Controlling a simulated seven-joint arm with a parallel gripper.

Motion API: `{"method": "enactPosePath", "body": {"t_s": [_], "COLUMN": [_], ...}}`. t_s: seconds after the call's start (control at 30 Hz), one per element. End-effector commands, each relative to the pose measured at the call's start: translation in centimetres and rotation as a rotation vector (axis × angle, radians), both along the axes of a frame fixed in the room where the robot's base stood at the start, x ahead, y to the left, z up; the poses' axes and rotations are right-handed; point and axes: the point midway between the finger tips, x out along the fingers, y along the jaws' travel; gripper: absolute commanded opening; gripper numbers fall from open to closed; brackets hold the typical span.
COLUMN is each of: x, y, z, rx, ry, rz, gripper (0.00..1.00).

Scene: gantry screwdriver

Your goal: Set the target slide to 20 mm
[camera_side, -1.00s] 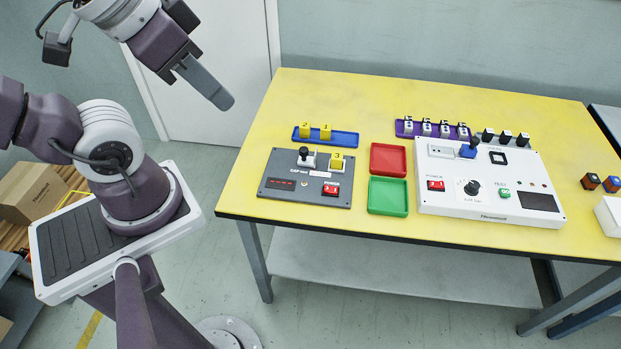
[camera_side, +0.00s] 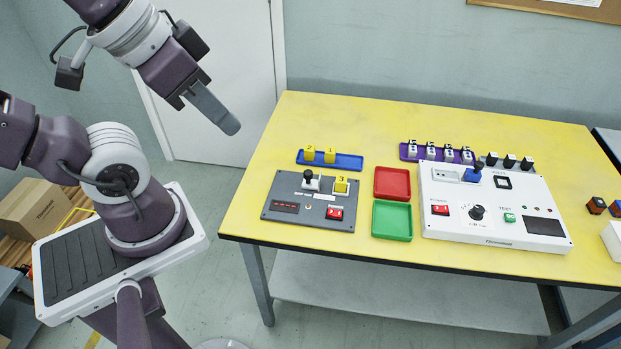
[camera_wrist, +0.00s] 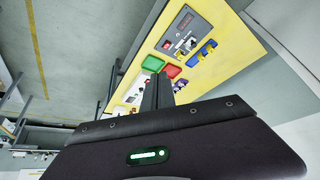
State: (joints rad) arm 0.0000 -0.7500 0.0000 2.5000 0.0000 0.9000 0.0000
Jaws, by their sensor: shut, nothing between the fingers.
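My gripper (camera_side: 232,127) is shut and empty, held in the air left of the yellow table, well apart from everything on it. Its dark fingers also show in the wrist view (camera_wrist: 157,88). The grey panel (camera_side: 275,219) carries a black knob on a white block (camera_side: 311,181), a yellow block (camera_side: 341,186), a red power switch (camera_side: 335,213) and a small display. The white panel (camera_side: 465,223) carries a blue-knobbed part (camera_side: 473,174) by a pale plate, a black dial (camera_side: 477,212) and a dark screen. I cannot tell which part is the target slide; no scale is readable.
A blue tray (camera_side: 345,162) with yellow blocks, a red tray (camera_side: 392,184), a green tray (camera_side: 392,221) and a purple rack (camera_side: 405,153) with white blocks stand on the table. Several black-and-white blocks stand behind the white panel. The table's left strip is clear.

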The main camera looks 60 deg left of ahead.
Motion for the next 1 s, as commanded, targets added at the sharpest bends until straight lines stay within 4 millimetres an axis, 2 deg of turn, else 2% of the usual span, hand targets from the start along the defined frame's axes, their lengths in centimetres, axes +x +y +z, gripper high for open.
{"method": "enactPosePath", "body": {"t_s": [0.07, 0.1, 0.17, 0.23, 0.3, 0.37, 0.43, 0.47, 0.5, 0.57, 0.6, 0.67, 0.7, 0.8, 0.83, 0.9, 1.0], "x": [0.0, 0.0, 0.3, 1.7, 4.4, 7.6, 11.6, 13.3, 15.5, 18.5, 20.1, 22.1, 22.9, 24.0, 24.1, 24.2, 24.2], "y": [0.0, 0.0, 0.1, 0.4, 1.1, 2.1, 3.6, 4.4, 5.6, 7.5, 8.8, 10.7, 11.8, 13.8, 14.2, 14.9, 15.2], "z": [0.0, 0.0, 0.0, 0.1, 0.0, -0.7, -2.4, -3.4, -5.0, -8.2, -10.7, -14.7, -17.3, -22.8, -24.0, -26.1, -27.6], "rx": [0.0, 0.0, 0.003, 0.016, 0.041, 0.065, 0.089, 0.098, 0.105, 0.113, 0.113, 0.111, 0.107, 0.094, 0.092, 0.086, 0.083], "ry": [0.0, 0.0, 0.005, 0.03, 0.076, 0.126, 0.187, 0.212, 0.248, 0.302, 0.336, 0.381, 0.407, 0.455, 0.463, 0.478, 0.486], "rz": [0.0, 0.0, -0.002, -0.007, -0.027, -0.051, -0.086, -0.102, -0.125, -0.162, -0.187, -0.223, -0.246, -0.292, -0.303, -0.32, -0.331], "gripper": [0.0, 0.04, 0.16, 0.29, 0.43, 0.45, 0.45, 0.45, 0.45, 0.45, 0.45, 0.45, 0.45, 0.45, 0.45, 0.45, 0.45]}}
